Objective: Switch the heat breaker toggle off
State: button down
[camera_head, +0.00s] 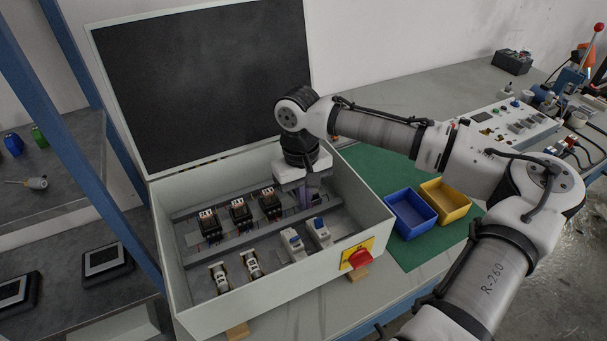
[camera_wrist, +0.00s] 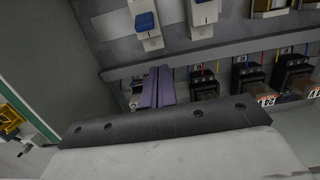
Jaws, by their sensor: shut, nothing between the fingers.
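Two white breakers with blue toggles stand at the front right inside the open control box: a left one (camera_head: 292,244) and a right one (camera_head: 320,232). Both also show at the top of the wrist view, one nearer the middle (camera_wrist: 147,24) and one to its right (camera_wrist: 203,12). I cannot read which is the heat breaker, nor tell the toggle positions for sure. My gripper (camera_head: 304,203) points down into the box, behind the right breaker. In the wrist view its purple fingers (camera_wrist: 153,85) are together and empty, apart from both blue toggles.
The box wall (camera_head: 160,250) surrounds the parts, with a raised black-faced lid (camera_head: 200,80) behind. Several black contactors (camera_head: 240,213) stand left of my gripper. Two fuse holders (camera_head: 252,265) sit front left. A red rotary switch (camera_head: 361,259) is outside. Blue (camera_head: 409,214) and yellow (camera_head: 446,201) bins stand right.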

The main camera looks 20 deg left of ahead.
aim_at(319, 224)
jog(key=shift+s+d+f+p, duration=0.2)
jog(key=shift+s+d+p, duration=0.05)
jog(key=shift+d+p, duration=0.1)
jog(key=shift+s+d+r+p, duration=0.45)
jog(key=shift+s+d+r, duration=0.05)
jog(key=shift+s+d, duration=0.5)
jog(key=shift+s, duration=0.05)
jog(key=shift+w, duration=0.1)
